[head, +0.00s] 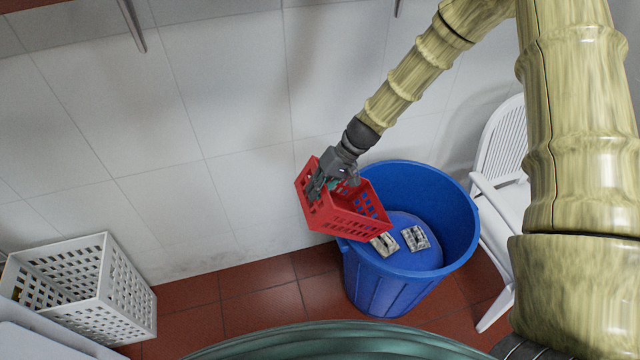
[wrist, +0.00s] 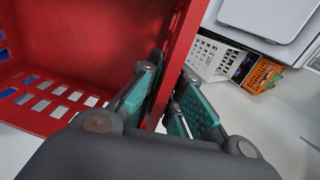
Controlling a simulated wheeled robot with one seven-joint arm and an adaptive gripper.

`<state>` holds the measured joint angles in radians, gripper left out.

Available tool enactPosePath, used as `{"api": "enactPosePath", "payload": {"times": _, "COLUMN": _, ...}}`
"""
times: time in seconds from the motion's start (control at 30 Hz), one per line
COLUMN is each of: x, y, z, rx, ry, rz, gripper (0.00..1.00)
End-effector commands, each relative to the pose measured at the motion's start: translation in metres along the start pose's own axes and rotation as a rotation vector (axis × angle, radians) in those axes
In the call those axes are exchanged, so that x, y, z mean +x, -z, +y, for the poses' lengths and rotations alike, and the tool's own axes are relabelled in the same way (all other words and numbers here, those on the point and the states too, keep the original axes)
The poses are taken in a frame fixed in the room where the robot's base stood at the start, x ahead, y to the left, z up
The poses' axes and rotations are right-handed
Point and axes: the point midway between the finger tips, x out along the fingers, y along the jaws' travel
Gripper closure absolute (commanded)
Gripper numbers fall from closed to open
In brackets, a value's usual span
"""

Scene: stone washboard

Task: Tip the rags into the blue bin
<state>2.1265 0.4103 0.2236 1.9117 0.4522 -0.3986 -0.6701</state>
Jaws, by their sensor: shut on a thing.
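My gripper (head: 320,186) is shut on one wall of a red perforated basket (head: 335,219). The basket is tilted, its lower end to the right, above the left side of the round blue bin (head: 376,288). Two grey-and-cream patterned rags (head: 384,244) (head: 415,238) lie side by side inside the bin on a blue surface. In the wrist view, teal finger pads (wrist: 170,100) stand on both sides of the red basket wall (wrist: 180,35). The part of the basket's inside that shows there is empty; the rest is out of view.
A white chair (head: 503,150) stands close to the bin's right side. A white perforated crate (head: 110,290) is at the lower left. A tiled wall (head: 220,130) runs behind the bin. A green rounded surface (head: 330,345) shows at the bottom. Red floor tiles (head: 240,310) are clear left of the bin.

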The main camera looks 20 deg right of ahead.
Motion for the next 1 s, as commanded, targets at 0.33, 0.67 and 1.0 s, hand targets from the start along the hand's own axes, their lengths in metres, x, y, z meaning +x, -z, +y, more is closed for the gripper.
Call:
{"api": "enactPosePath", "payload": {"times": 0.33, "x": 0.025, "y": 0.000, "z": -0.007, "rx": -0.003, "ry": -0.125, "rz": -0.003, "gripper": 1.00}}
{"api": "enactPosePath", "payload": {"times": 0.67, "x": 0.043, "y": 0.000, "z": -0.007, "rx": -0.003, "ry": -0.235, "rz": -0.002, "gripper": 1.00}}
{"api": "enactPosePath", "payload": {"times": 1.0, "x": 0.057, "y": 0.000, "z": -0.001, "rx": -0.003, "ry": -0.346, "rz": -0.002, "gripper": 1.00}}
